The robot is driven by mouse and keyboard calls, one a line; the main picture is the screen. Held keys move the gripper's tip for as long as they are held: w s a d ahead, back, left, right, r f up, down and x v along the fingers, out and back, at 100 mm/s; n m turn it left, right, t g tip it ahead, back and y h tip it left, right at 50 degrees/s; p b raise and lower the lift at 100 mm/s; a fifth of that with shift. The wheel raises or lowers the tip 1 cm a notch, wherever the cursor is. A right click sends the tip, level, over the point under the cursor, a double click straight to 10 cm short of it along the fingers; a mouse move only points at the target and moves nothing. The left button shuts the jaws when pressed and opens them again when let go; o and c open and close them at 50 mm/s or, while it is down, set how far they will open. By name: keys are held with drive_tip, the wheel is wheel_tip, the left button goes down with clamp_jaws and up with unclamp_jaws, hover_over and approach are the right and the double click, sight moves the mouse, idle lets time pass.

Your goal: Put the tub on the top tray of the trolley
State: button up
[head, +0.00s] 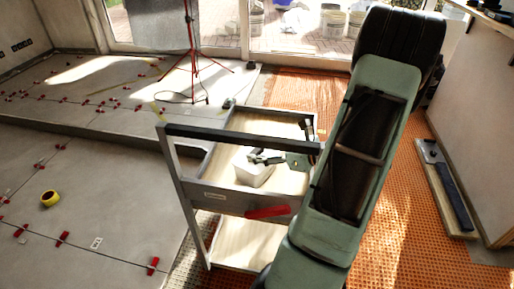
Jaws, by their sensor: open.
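The trolley (226,202) stands in the middle of the head view, a grey frame with a push bar, a top tray (285,122) and a lower shelf. A small whitish tub (254,175) sits on the top tray, towards its near side. My gripper (256,157) is open right at the tub's upper edge. From this view I cannot tell whether its fingers touch the tub. My green arm comes in from the right and covers the right side of the trolley.
A red object (268,212) is at the trolley's near side. A yellow tape roll (50,198) lies on the tiled floor at left, with several red levelling clips. A red tripod (196,70) stands behind. A long tool (446,185) lies by the right wall. Orange matting (400,235) is partly clear.

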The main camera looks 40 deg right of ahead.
drive_tip(key=p+v, duration=0.2)
drive_tip(key=v, duration=0.7)
drive_tip(key=shift+s+r, duration=0.25)
